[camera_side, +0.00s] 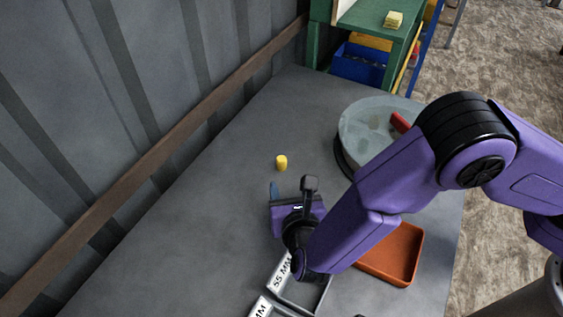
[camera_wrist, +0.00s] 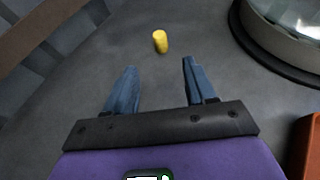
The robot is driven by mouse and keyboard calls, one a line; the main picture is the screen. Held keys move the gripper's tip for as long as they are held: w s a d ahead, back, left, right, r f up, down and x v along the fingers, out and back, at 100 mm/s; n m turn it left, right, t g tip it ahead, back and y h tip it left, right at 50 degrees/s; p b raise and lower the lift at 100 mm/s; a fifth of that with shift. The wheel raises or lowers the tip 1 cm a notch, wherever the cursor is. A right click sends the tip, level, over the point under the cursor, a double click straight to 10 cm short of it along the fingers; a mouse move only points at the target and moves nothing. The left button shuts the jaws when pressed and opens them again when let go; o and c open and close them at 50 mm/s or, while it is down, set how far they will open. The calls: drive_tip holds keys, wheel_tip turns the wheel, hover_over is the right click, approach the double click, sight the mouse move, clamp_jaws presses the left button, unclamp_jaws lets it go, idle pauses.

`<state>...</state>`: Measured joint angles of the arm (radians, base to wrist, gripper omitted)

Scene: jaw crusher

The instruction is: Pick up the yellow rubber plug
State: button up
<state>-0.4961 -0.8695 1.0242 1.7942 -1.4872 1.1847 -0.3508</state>
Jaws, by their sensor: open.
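The yellow rubber plug (camera_side: 281,162) is a small yellow cylinder standing on the grey table. In the wrist view the plug (camera_wrist: 160,41) is beyond my fingertips, roughly in line with the gap between them. My gripper (camera_wrist: 159,62) is open, with two blue fingers spread apart and nothing between them. In the side view my gripper (camera_side: 274,186) is just short of the plug and apart from it; one finger is partly hidden by the purple gripper body.
A round glass-topped vessel (camera_side: 350,133) stands to the right of the plug. An orange tray (camera_side: 411,262) and grey trays, one labelled 55 MM (camera_side: 281,275), lie nearer the front. A ribbed wall with a brown rail (camera_side: 150,163) borders the left. The table around the plug is clear.

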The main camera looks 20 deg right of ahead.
sight(282, 161)
drive_tip(key=x, duration=0.9)
drive_tip(key=shift+w+f, duration=0.1)
drive_tip(key=shift+w, duration=0.05)
drive_tip(key=shift+r+x, duration=0.15)
drive_tip(key=shift+x, duration=1.2)
drive_tip(key=shift+r+x, duration=0.15)
drive_tip(key=shift+x, duration=1.2)
drive_tip(key=shift+w, duration=0.1)
clamp_jaws()
